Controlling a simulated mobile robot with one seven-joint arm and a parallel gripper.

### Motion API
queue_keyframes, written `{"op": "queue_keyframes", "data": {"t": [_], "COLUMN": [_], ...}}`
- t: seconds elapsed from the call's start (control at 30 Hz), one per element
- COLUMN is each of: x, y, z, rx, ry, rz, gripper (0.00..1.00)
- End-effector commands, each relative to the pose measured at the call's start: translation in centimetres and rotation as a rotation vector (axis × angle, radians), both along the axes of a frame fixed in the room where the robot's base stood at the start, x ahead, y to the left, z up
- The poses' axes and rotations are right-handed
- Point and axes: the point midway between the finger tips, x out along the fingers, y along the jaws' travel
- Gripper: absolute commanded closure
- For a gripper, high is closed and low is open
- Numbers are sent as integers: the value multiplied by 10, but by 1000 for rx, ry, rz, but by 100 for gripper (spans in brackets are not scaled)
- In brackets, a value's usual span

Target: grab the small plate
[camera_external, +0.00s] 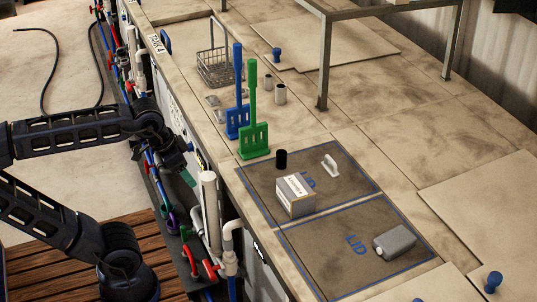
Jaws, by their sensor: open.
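Small flat grey pieces lie on the bench top left of the blue paddle: one plate (212,101) just in front of the wire basket, and another (220,115) nearer the front edge. They are tiny here, and I cannot tell for certain which is the small plate. My gripper (178,160) is at the end of the dark arm, beside the front of the bench and apart from these pieces. It is open, and I see nothing held in it. Its fingers are dark and hard to make out against the pipes.
A wire basket (215,68), a blue paddle (238,100) and a green paddle (253,125) stand close by. A white box (295,195) and grey canister (395,242) rest on the lids. Pipes and valves (210,215) line the bench front. A metal frame (325,60) stands behind.

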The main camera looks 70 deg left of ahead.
Motion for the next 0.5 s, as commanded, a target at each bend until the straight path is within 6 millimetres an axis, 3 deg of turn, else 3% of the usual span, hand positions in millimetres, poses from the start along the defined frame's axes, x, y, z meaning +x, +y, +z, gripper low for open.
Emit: {"op": "queue_keyframes", "data": {"t": [0.1, 0.3, 0.5], "x": [1, 1, 35], "y": [0, 0, 20], "z": [53, 132, 154], "rx": [0, 0, -34], "ry": [-6, -4, 31], "rz": [0, 0, 114], "gripper": [33, 33, 33]}}
